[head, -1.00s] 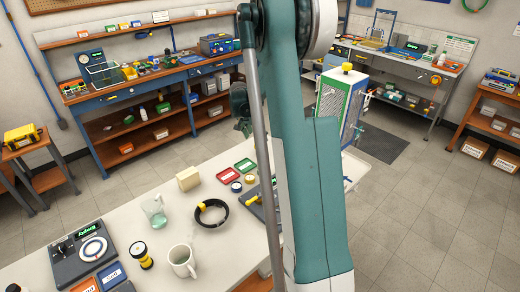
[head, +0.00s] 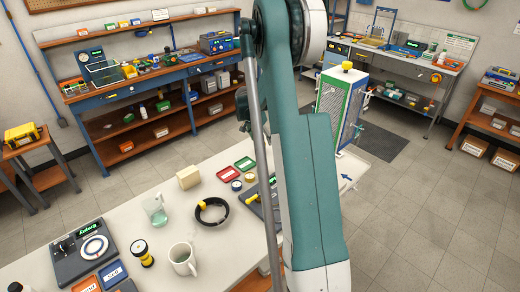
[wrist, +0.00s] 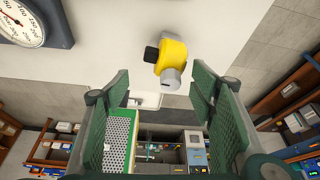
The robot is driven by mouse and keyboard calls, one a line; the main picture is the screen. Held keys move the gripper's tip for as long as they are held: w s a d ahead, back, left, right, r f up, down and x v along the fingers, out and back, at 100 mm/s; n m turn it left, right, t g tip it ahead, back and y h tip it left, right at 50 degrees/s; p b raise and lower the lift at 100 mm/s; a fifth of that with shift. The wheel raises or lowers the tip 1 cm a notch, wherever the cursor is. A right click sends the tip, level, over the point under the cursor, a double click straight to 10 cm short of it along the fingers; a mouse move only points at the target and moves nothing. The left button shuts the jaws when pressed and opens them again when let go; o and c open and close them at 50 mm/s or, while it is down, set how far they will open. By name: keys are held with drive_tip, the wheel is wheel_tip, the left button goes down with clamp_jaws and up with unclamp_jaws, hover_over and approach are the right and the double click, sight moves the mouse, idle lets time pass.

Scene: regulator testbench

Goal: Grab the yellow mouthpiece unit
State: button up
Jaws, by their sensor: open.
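A yellow unit (wrist: 174,52) with a black stub on its left and a grey round end (wrist: 171,79) at its lower right shows in the wrist view, against a pale surface. It looks like the yellow mouthpiece unit. My gripper (wrist: 162,82) is open and empty, its two green padded fingers to the left and right below the unit. The unit appears beyond the fingertips, apart from them. In the head view my arm hides part of the bench, and I cannot pick out this unit there.
A round dial gauge (wrist: 34,22) is at the upper left of the wrist view. In the head view, the white bench (head: 225,255) holds a mug (head: 183,259), a glass beaker (head: 155,209), a black ring with a yellow part (head: 211,212) and a yellow-black cylinder (head: 142,253). A green-framed cabinet (head: 328,103) stands behind.

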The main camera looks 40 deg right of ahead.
sight(264, 144)
drive_tip(key=shift+d+f, duration=0.2)
drive_tip(key=shift+f, duration=0.35)
drive_tip(key=shift+w+x, duration=0.15)
drive_tip(key=shift+x, duration=1.15)
drive_tip(key=shift+w+x, duration=0.15)
drive_tip(key=shift+x, duration=1.2)
drive_tip(key=shift+a, duration=0.1)
drive_tip(key=c, duration=1.6)
